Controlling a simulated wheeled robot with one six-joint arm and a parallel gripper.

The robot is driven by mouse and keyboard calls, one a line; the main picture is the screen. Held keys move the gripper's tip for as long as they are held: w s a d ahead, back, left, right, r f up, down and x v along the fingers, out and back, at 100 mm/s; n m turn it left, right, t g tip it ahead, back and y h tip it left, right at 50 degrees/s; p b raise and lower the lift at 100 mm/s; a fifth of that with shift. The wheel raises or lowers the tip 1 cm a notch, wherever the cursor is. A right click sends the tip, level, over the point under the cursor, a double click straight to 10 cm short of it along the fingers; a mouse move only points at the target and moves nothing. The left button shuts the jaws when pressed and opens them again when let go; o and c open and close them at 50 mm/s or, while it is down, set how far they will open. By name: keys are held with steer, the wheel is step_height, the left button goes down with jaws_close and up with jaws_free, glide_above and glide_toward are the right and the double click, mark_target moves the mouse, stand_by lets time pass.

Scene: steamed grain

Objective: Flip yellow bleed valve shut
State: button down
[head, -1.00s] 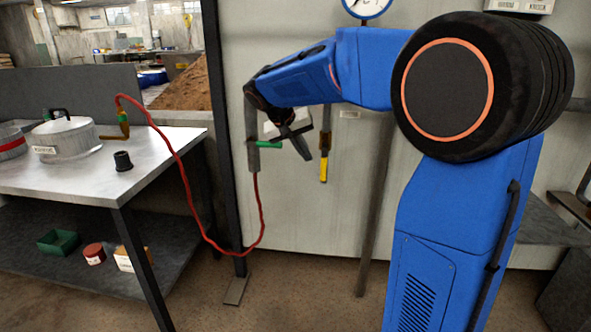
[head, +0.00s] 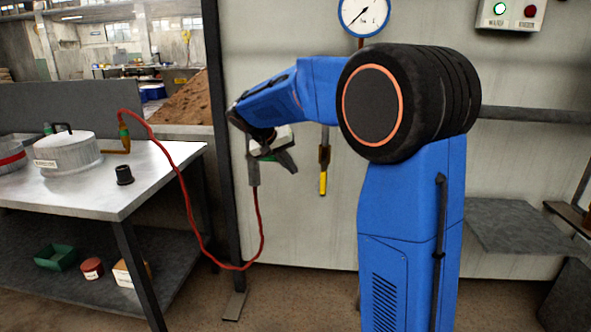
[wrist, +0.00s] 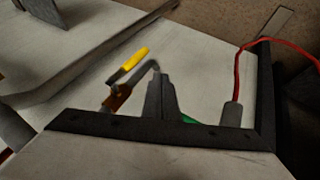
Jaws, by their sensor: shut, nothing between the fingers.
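The yellow bleed valve shows in the head view as a brown body (head: 324,156) with a yellow-ended lever (head: 323,184) hanging straight down. In the wrist view the yellow lever end (wrist: 134,59) lies just beyond my fingers, with the brown body (wrist: 117,97) to their left. My gripper (head: 291,165) is to the left of the valve in the head view, with a visible gap between them. Its fingers (wrist: 157,72) are together and empty in the wrist view. The depth between fingers and lever is hard to judge.
A green lever (head: 268,158) sits behind my gripper, beside the grey fitting of a red hose (head: 259,215). A gauge (head: 364,14) is on the panel above. A table (head: 160,178) with a lidded pot (head: 64,146) stands left. A dark post (head: 224,130) is close by.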

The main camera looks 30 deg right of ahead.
mark_target(323, 176)
steer(key=d+f, duration=0.6)
steer(key=d, duration=0.2)
steer(key=shift+s+d+f, duration=0.15)
steer(key=shift+d+f, duration=0.05)
